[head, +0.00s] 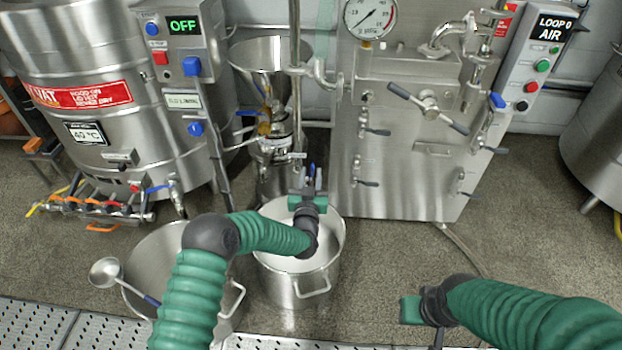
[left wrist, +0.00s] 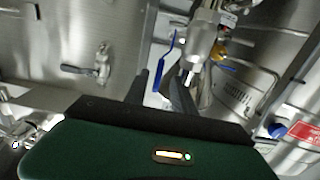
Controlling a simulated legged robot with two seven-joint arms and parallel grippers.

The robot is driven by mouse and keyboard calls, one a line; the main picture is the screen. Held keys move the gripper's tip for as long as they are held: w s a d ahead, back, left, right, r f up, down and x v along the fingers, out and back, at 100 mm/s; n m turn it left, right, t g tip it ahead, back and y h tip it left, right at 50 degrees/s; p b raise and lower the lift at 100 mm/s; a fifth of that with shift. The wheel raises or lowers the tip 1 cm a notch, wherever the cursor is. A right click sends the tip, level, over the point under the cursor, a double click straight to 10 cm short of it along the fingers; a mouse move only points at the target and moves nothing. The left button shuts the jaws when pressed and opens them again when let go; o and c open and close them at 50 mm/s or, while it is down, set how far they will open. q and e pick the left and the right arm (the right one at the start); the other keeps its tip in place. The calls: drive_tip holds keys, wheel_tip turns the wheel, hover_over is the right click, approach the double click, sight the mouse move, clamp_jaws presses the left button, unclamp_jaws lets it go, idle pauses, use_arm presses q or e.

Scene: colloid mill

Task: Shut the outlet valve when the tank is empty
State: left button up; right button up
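A steel tank (head: 95,130) with a 40 °C label stands at the left; its inside is out of view. A blue-handled valve (head: 160,187) sits low at its front. My left gripper (head: 308,176) is over the steel pot (head: 330,275), near the mill's steel hopper and pipework (head: 275,140). In the left wrist view its two dark fingers (left wrist: 163,90) are apart, with a blue lever (left wrist: 168,60) and a steel spout (left wrist: 197,58) just beyond them; contact cannot be told. My right gripper (head: 424,310) is low at the right, its fingers unclear.
A second pot (head: 160,255) with a ladle (head: 105,272) stands at left. A steel machine (head: 410,160) with a gauge and T-handles stands behind. A control box (head: 180,60) reads OFF; another panel (head: 540,55) reads LOOP 0 AIR.

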use_arm(q)
drive_tip(key=shift+w+d, duration=0.35)
drive_tip(key=shift+w, duration=0.45)
drive_tip(key=shift+a, duration=0.3)
drive_tip(key=shift+c, duration=0.3)
drive_tip(key=shift+d, duration=0.2)
clamp_jaws()
